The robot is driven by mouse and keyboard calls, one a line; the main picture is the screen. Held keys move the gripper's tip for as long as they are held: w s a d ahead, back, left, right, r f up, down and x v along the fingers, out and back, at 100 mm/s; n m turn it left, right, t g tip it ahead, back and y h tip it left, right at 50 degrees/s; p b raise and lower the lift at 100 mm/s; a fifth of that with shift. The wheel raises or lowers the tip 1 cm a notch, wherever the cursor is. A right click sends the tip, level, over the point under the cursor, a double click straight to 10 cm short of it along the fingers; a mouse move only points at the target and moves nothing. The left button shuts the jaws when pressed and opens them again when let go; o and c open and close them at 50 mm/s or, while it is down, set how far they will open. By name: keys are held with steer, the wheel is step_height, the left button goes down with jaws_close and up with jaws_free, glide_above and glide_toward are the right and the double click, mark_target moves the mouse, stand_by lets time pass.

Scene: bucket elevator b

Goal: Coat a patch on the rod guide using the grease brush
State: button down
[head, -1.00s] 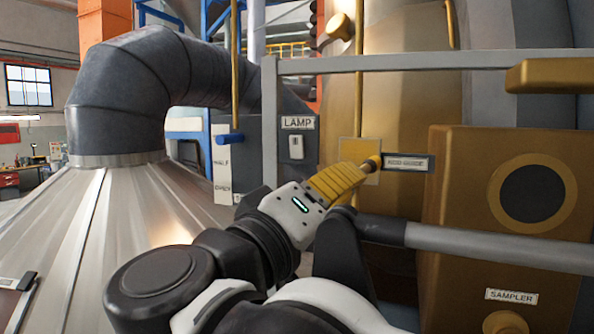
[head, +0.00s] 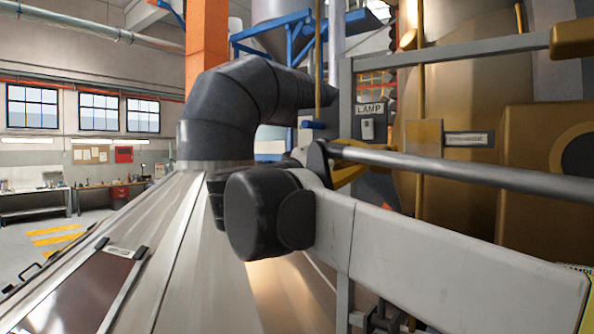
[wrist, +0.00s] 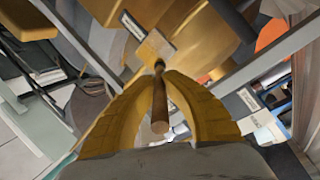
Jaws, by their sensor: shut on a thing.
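My gripper (wrist: 159,80) has yellow fingers shut on the grease brush (wrist: 160,112), a brown stick-like handle with a dark tip pointing away from the wrist. In the head view the yellow fingers (head: 352,172) show only in part behind a grey rail and my arm; the brush cannot be made out there. The rod guide label (head: 467,140) is beside a tan square plate (head: 424,134) on the gold column. In the wrist view the plate (wrist: 155,47) is beyond the brush tip, overlapping it in the picture; whether they touch cannot be told.
A grey horizontal rail (head: 470,172) crosses in front of the column, close to my arm. A lamp switch box (head: 368,126) is left of the plate. A gold sampler housing (head: 530,150) is at the right. A ribbed metal cover (head: 165,240) and dark duct (head: 235,105) are at the left.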

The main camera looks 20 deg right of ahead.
steer(key=shift+w+d+r, duration=0.1)
steer(key=shift+w+d, duration=0.8)
steer(key=shift+d, duration=0.3)
steer(key=shift+w+d, duration=0.9)
steer(key=shift+d, duration=0.25)
steer(key=shift+w+d, duration=0.55)
steer(key=shift+d, duration=0.15)
steer(key=shift+s, duration=0.1)
steer(key=shift+s+d+p, duration=0.55)
steer(key=shift+s+d, duration=1.85)
steer(key=shift+s, duration=0.7)
steer(key=w+a, duration=0.5)
steer(key=w, duration=0.1)
steer(key=shift+w+p, duration=0.15)
steer(key=shift+p, duration=0.2)
